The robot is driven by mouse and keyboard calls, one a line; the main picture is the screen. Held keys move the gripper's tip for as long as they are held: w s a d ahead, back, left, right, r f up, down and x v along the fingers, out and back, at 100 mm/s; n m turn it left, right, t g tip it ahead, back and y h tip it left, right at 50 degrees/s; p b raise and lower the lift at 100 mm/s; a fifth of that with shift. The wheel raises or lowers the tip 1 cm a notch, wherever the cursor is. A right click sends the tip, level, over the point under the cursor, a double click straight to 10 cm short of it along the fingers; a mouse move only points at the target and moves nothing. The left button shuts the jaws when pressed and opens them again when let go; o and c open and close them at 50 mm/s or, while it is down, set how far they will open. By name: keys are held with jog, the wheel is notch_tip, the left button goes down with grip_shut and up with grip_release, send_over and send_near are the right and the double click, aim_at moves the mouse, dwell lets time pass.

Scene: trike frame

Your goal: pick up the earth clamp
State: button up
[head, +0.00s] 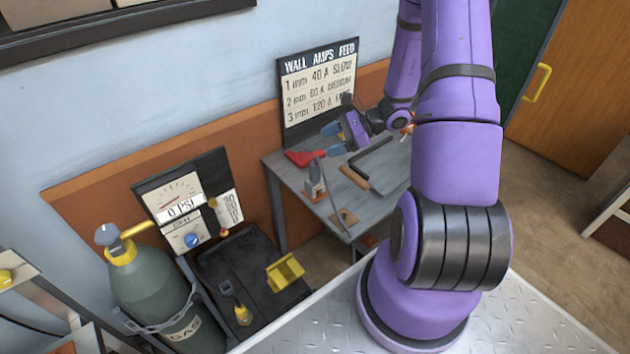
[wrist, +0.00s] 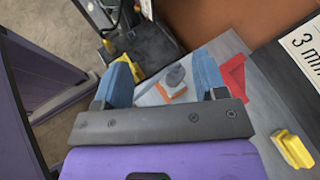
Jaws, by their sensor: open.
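A small grey and orange piece (head: 315,183) stands near the left front edge of the grey workbench (head: 300,210), with a thin dark line like a cable running from it past the edge. It looks most like the earth clamp, but I cannot be sure. It also shows in the wrist view (wrist: 175,88), lying beyond and between my fingers. My gripper (head: 333,139) is above the back of the bench, its blue fingertips pointing left. In the wrist view my gripper (wrist: 163,70) has its fingers spread, with nothing held between them.
A red piece (head: 304,157), a black L-shaped bar (head: 371,158) and a brown-handled tool (head: 355,177) lie nearby. An amps sign (head: 318,90) stands behind. A yellow piece (wrist: 292,148) is at right in the wrist view. A gas cylinder (head: 150,290) stands left.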

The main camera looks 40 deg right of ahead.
aim_at(310, 180)
jog(key=d+f+m+t+h, duration=0.1)
jog(key=d+f+m+t, duration=0.25)
jog(key=f, duration=0.45)
jog(key=shift+m+g, duration=0.45)
jog(key=x, duration=0.9)
jog(key=shift+w+a+f, duration=0.1)
jog(key=shift+a+f, duration=0.1)
jog(key=shift+a, duration=0.25)
jog(key=c, duration=1)
